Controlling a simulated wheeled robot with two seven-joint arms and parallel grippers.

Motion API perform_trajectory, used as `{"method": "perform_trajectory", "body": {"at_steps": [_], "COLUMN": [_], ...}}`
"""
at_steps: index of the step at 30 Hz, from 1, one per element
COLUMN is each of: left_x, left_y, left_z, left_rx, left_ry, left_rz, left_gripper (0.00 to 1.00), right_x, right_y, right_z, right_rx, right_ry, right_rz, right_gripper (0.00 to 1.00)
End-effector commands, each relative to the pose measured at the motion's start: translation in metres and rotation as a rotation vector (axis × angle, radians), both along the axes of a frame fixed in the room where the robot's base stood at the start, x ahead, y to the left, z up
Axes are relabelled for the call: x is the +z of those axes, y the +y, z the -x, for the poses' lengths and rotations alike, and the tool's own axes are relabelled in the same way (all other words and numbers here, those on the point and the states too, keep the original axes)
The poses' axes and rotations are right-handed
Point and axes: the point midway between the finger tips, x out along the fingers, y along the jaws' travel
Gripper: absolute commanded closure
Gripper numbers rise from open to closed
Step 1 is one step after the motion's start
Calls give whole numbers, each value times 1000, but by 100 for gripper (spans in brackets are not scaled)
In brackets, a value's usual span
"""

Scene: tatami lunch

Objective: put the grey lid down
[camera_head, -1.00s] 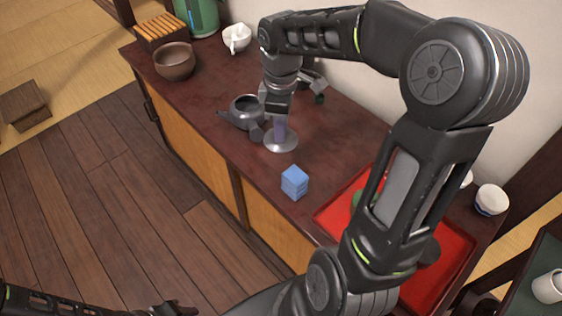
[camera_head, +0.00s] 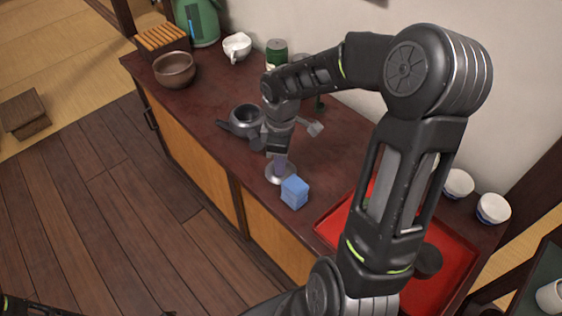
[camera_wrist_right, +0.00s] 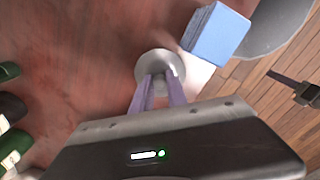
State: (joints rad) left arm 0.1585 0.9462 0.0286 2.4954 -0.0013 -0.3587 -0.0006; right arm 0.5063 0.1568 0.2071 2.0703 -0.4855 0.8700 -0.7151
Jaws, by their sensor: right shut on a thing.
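The grey lid (camera_head: 271,178) is a small round disc over the dark red-brown counter (camera_head: 222,83), at the left of the blue block (camera_head: 294,192). My right gripper (camera_head: 279,165) points down from above and is shut on the lid. In the right wrist view, the purple fingers (camera_wrist_right: 159,90) meet at the middle of the pale grey lid (camera_wrist_right: 155,61), with the blue block (camera_wrist_right: 216,34) beside it. I cannot tell whether the lid touches the counter. The grey teapot (camera_head: 244,120) stands open behind and to the left. My left gripper is not in view.
A red tray (camera_head: 330,228) lies at the right, partly behind my arm. White cups (camera_head: 493,208) stand along the wall side. A brown bowl (camera_head: 174,70), a white pouring cup (camera_head: 237,46) and a green canister (camera_head: 277,53) stand farther back. The counter's front edge is close by.

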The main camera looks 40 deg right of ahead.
Motion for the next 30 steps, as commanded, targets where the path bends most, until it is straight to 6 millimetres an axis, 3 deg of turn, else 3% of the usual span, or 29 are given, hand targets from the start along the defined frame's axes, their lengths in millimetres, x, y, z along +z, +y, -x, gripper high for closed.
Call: {"method": "perform_trajectory", "body": {"at_steps": [12,13,20,30], "left_x": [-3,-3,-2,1], "left_y": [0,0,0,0], "left_z": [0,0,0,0], "left_rx": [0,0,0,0], "left_ry": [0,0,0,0], "left_rz": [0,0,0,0], "left_gripper": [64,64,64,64], "right_x": [-7,-6,-6,-2], "right_y": [0,0,0,0], "right_z": [0,0,0,0], "right_rx": [1,0,1,0], "right_ry": [-1,-1,-1,-1], "right_rz": [1,1,1,1], "right_gripper": [100,80,61,60]}}
